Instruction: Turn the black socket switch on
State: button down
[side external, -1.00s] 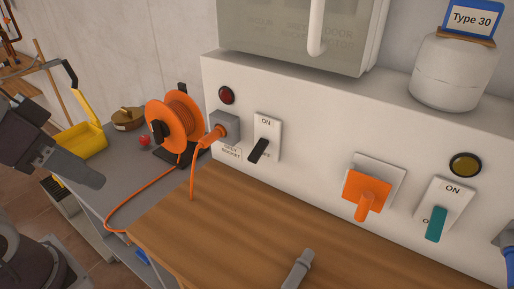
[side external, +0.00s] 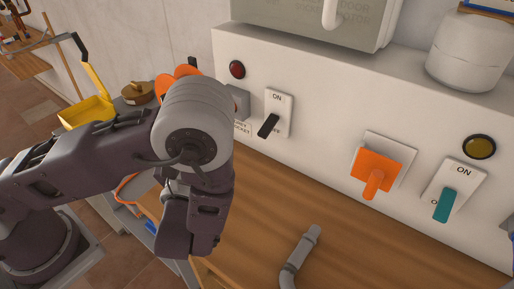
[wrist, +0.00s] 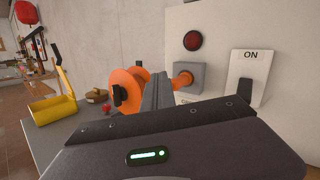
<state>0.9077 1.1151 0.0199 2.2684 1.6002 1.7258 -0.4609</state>
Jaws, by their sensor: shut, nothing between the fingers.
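The black socket switch (side external: 268,125) is a black lever on a white plate (side external: 280,104) marked ON at its top. The lever points down, away from ON. In the wrist view the switch plate (wrist: 250,72) is at the right, and its lower part is hidden by my gripper's body. My gripper (wrist: 156,80) shows there with its grey fingers together and empty. The fingers are left of the switch plate and overlap the grey socket (wrist: 188,75) with the orange plug. In the side view my arm hides the fingertips.
A dark red lamp (side external: 237,69) sits above the socket. An orange cable reel (wrist: 126,88) stands left of it. An orange handle (side external: 376,172) and a teal switch (side external: 445,205) are farther right. A grey bent pipe (side external: 301,252) lies on the wooden worktop (side external: 340,230).

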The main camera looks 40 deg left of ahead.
aim_at(268, 126)
jog(key=d+f+m+t+h, duration=0.1)
jog(key=d+f+m+h, duration=0.3)
jog(key=d+f+h, duration=0.1)
jog(key=d+f+m+t+h, duration=0.2)
jog(key=d+f+m+h, duration=0.3)
jog(key=d+h, duration=0.1)
jog(key=shift+f, duration=0.3)
jog(key=w, duration=0.6)
jog(key=w+r, duration=0.1)
jog(key=w, duration=0.2)
jog(key=shift+a, duration=0.1)
jog(key=r, duration=0.3)
jog(key=shift+s+r, duration=0.4)
jog(key=shift+r, duration=0.1)
